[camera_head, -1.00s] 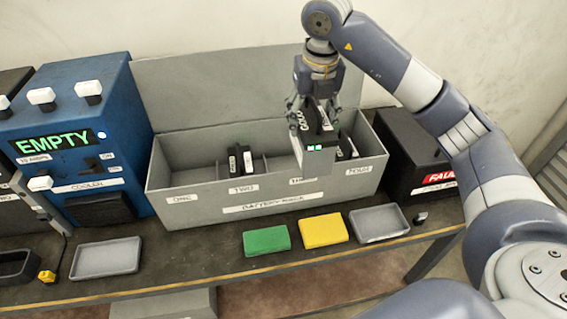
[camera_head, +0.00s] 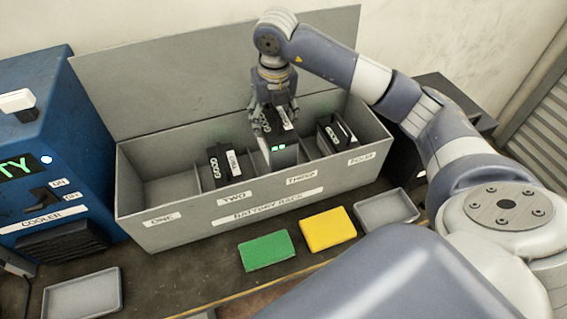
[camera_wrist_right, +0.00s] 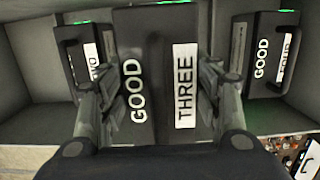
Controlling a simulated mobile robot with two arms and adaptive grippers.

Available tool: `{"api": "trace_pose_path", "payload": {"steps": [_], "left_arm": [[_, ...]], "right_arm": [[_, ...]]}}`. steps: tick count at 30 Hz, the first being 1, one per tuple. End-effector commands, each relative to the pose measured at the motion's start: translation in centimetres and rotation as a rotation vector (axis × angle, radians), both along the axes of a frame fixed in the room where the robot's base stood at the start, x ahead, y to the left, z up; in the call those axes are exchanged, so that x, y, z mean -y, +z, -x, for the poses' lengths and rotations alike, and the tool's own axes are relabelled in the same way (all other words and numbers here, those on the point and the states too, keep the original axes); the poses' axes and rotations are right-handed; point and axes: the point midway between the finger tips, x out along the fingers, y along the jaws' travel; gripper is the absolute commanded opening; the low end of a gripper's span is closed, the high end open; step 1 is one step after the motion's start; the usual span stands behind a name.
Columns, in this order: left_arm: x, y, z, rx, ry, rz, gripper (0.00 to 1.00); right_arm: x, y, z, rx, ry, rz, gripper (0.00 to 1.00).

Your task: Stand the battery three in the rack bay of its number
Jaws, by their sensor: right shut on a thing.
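Battery three (camera_head: 285,156) is a block with a dark top, a grey face and small green lights. In the wrist view its top reads GOOD and THREE (camera_wrist_right: 185,85). My right gripper (camera_head: 275,122) is shut on its top from above. The battery is upright at the bay marked THREE of the grey battery rack (camera_head: 240,207), its lower part inside the rack. I cannot tell whether it touches the bay floor. Battery two (camera_head: 222,166) stands in bay two and battery four (camera_head: 335,133) in bay four. My left gripper is not in view.
Bay one (camera_head: 168,188) is empty. The rack's raised lid (camera_head: 190,75) stands behind. A blue cooler box (camera_head: 40,170) is at left. Green (camera_head: 266,250) and yellow (camera_head: 328,229) blocks and grey trays (camera_head: 387,211) lie in front of the rack.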

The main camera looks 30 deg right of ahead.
Motion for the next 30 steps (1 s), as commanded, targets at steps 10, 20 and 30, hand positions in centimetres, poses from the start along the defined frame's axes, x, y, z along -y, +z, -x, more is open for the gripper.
{"api": "trace_pose_path", "payload": {"steps": [10,20,30], "left_arm": [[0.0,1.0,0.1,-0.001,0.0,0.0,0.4],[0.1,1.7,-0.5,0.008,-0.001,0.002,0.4],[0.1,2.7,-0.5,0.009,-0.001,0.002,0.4]], "right_arm": [[0.0,-4.1,-0.1,0.006,0.0,-0.003,0.0],[0.0,-7.1,-0.2,0.01,0.001,-0.002,0.0],[-0.1,-10.4,-0.2,0.01,0.001,-0.003,0.0]]}}
